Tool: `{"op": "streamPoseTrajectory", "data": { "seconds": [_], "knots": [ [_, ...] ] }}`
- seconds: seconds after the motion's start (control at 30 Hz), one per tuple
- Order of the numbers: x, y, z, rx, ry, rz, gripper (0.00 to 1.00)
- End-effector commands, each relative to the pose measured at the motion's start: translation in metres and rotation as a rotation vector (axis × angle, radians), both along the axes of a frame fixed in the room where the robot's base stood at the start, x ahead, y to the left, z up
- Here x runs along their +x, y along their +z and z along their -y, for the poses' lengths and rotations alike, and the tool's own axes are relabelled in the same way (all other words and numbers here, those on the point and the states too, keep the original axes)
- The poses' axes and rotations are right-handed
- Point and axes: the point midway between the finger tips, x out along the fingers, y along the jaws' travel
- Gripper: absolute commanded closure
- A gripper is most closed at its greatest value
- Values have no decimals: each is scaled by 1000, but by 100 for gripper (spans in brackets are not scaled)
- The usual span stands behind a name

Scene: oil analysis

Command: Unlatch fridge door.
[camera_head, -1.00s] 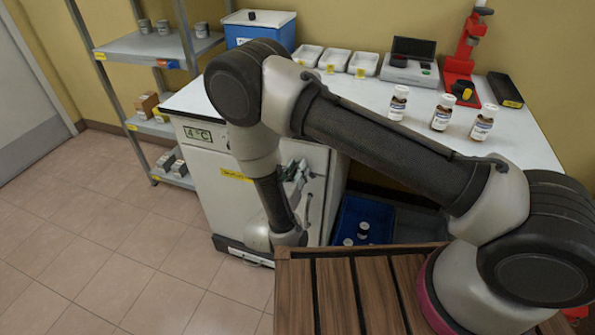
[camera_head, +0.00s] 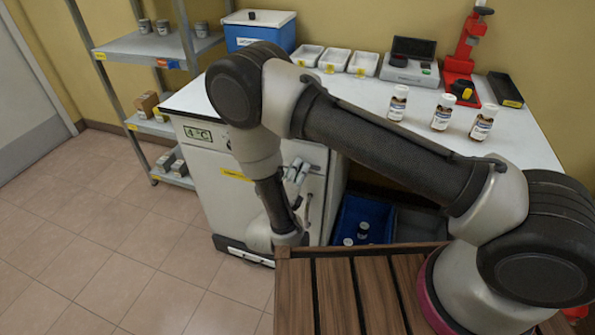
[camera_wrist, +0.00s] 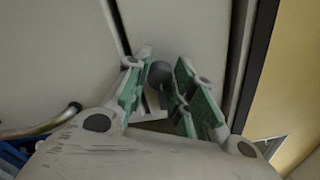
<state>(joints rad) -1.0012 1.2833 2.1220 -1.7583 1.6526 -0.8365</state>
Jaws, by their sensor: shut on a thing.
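The white fridge (camera_head: 212,185) with a "4 °C" label stands under the left end of the counter. Its pale door fills much of the wrist view (camera_wrist: 190,28), with a dark seam beside it. My gripper (camera_head: 297,170) is at the fridge front, partly hidden behind my arm in the head view. In the wrist view, its green-padded fingers (camera_wrist: 162,85) are shut around a dark grey rounded piece, apparently the door latch (camera_wrist: 160,72). The fingers hide much of the latch. The door looks closed.
Three brown bottles, one in the middle (camera_head: 441,114), stand on the white counter (camera_head: 350,92). A blue bin (camera_head: 352,215) with small vials sits below. Metal shelves (camera_head: 135,47) stand left. A slatted wooden surface (camera_head: 335,290) is in front. The tiled floor at left is clear.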

Motion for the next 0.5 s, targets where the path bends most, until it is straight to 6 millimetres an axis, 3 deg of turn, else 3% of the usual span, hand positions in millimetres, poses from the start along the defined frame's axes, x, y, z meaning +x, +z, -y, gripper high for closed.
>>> {"op": "streamPoseTrajectory", "data": {
  "seconds": [0.5],
  "knots": [
    [0,0,-2,-37,5,-15,99]
  ]
}}
